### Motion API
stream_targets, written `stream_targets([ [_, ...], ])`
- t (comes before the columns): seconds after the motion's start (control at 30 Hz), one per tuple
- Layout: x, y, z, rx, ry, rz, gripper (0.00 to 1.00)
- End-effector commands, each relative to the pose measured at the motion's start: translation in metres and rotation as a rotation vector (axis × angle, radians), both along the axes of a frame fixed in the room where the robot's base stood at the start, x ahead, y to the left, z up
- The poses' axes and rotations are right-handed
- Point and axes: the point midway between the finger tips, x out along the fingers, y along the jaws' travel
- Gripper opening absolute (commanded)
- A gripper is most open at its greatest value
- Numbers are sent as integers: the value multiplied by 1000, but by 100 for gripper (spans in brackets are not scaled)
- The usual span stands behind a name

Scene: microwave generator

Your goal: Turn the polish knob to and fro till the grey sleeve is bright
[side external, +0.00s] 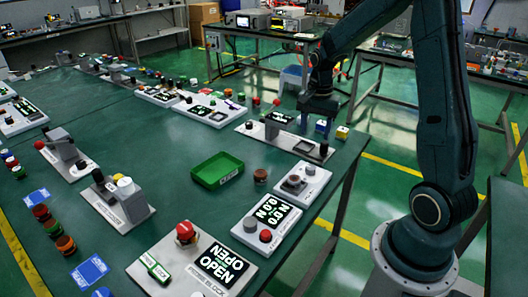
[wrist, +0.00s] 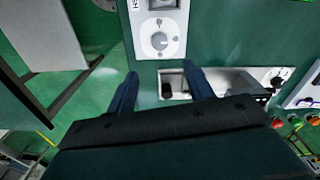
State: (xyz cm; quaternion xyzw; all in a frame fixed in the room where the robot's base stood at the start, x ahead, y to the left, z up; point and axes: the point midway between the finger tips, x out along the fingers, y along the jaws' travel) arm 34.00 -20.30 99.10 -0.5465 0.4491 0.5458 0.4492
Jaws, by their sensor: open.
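My gripper (side external: 319,106) hangs above the far right edge of the green table in the side view, over a white panel (side external: 262,134) with a dark display and black knobs. In the wrist view my gripper (wrist: 161,72) is open, with its two dark fingers apart and nothing between the tips. A black knob (wrist: 166,90) on that panel shows between the fingers, lower in the picture. Ahead of the fingertips is a white plate with a round grey knob (wrist: 158,42). I cannot tell which knob is the polish knob, and I cannot make out the grey sleeve.
A green tray (side external: 217,170) stands mid-table. Several button panels surround it, including one with an OPEN display (side external: 222,268) and one with a NO display (side external: 270,210). The table's right edge is close.

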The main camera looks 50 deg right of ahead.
Motion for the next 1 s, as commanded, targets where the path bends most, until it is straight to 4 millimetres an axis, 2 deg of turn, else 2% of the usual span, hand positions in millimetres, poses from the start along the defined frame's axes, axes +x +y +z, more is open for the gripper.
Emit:
stream_targets([
  [0.17,-1,1,-18,2,5,1,52],
  [0.7,-1,1,-96,2,5,1,52],
  [1.0,-1,1,-125,2,2,1,52],
])
